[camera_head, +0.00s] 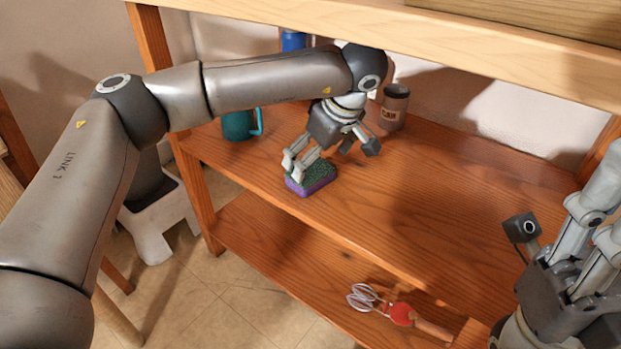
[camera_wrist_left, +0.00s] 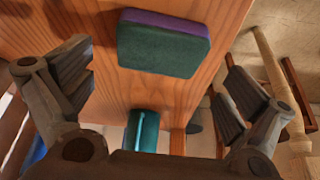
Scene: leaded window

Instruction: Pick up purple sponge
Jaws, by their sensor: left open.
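The purple sponge (camera_head: 311,180) has a dark green scouring top and lies on the upper wooden shelf, near its front edge. In the left wrist view the sponge (camera_wrist_left: 163,43) is at the top centre, its purple side along the upper edge. My left gripper (camera_head: 330,157) is open just above and beside the sponge. In the wrist view its fingers (camera_wrist_left: 155,85) are spread to either side, with the sponge in the gap's direction and not gripped; contact cannot be told. My right gripper (camera_head: 560,225) is at the right edge, fingers apart and empty, partly cut off.
A blue object (camera_head: 293,40) is at the back. A whisk (camera_head: 362,298) and a red-ended item (camera_head: 402,314) lie on the lower shelf. A top board overhangs.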

